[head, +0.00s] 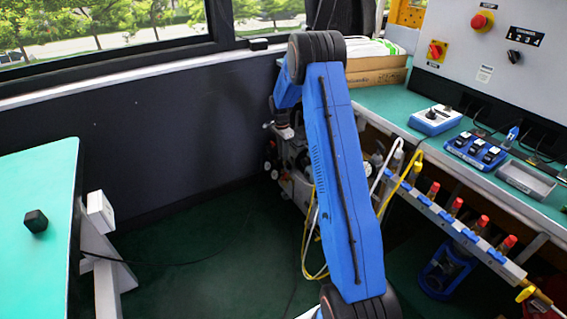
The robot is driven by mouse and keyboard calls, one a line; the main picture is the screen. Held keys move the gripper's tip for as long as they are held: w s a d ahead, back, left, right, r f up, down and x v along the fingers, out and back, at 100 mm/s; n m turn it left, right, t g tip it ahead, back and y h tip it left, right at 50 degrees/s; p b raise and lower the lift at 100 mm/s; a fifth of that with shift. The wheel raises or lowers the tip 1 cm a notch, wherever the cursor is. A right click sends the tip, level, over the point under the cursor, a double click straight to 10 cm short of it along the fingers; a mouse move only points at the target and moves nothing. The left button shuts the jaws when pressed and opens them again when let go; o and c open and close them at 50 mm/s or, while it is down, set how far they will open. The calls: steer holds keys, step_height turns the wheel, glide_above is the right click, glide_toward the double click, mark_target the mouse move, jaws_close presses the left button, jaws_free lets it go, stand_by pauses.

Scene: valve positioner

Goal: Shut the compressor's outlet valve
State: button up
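The compressor (293,170) is a grey machine with round gauges or knobs, low beside the left end of the right-hand bench. My blue arm crosses in front and hides its right part. My gripper (284,132) points down at the compressor's upper left. It is small and dark here, and I cannot tell whether its fingers are open or whether they touch anything. I cannot make out the outlet valve; it may be hidden by the gripper or arm.
The right-hand green bench (400,107) carries a cardboard box (376,72), a control cabinet (510,50) and small devices. A rail with red-capped fittings (455,205) runs along its front. White and yellow hoses (313,225) hang near the compressor.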

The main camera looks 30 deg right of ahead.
step_height(320, 180, up, 4)
steer(key=shift+a+r, duration=0.1)
steer(key=shift+r, duration=0.1)
stand_by(0.5)
steer(key=s+a+r+n+t, duration=0.1)
steer(key=s+a+r+n, duration=0.2)
steer(key=s+a+r, duration=0.35)
steer(key=s+a+r+n+t, duration=0.1)
steer(key=s+a+r+n, duration=0.15)
steer(key=s+r, duration=0.65)
steer(key=s+a+r+n, duration=0.3)
steer(key=s+a+r, duration=0.25)
steer(key=r, duration=0.35)
steer(key=s+a+n+t, duration=0.1)
steer(key=s+a+n, duration=0.1)
steer(key=s, duration=0.8)
steer(key=s+a+r+n+t, duration=0.1)
steer(key=s+a+n, duration=0.2)
steer(key=s, duration=0.8)
steer(key=s+a+n+t, duration=0.1)
steer(key=s+n, duration=0.3)
steer(key=s, duration=0.7)
steer(key=shift+s+a+r, duration=0.2)
steer(key=shift+a+r, duration=0.1)
steer(key=shift+a, duration=0.6)
